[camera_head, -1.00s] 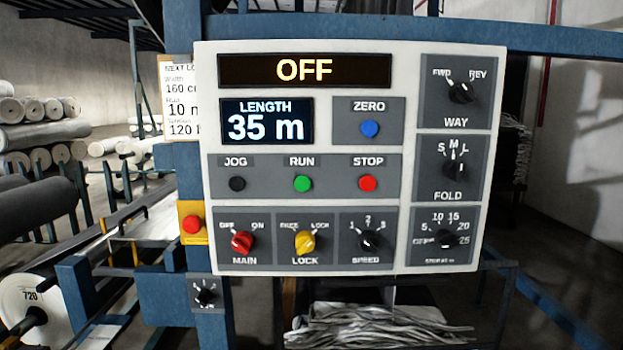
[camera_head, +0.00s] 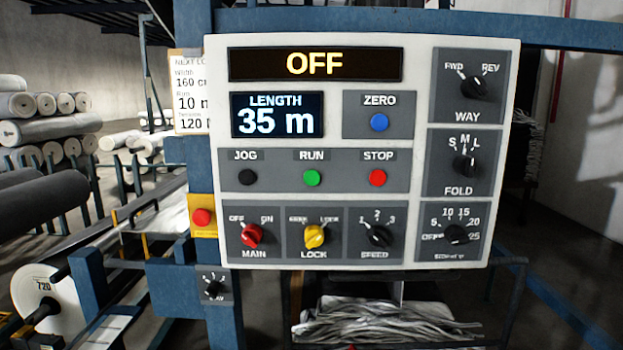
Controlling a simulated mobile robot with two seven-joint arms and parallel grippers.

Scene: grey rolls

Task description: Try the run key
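The white control panel (camera_head: 420,100) fills the middle of the head view. The green RUN button (camera_head: 312,178) sits in its middle row, between the black JOG button (camera_head: 247,177) and the red STOP button (camera_head: 377,177). The top display (camera_head: 315,64) reads OFF. The length display (camera_head: 277,115) reads 35 m. The red MAIN knob (camera_head: 251,235) appears turned toward OFF. The yellow LOCK knob (camera_head: 315,236) points up to the right, toward its LOCK label. Neither gripper is in view.
A blue ZERO button (camera_head: 379,122) and the WAY knob (camera_head: 475,85), FOLD knob (camera_head: 465,166) and SPEED knob (camera_head: 380,237) share the panel. A red button on a yellow box (camera_head: 202,217) sits left of it. Fabric rolls (camera_head: 55,130) lie at the left.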

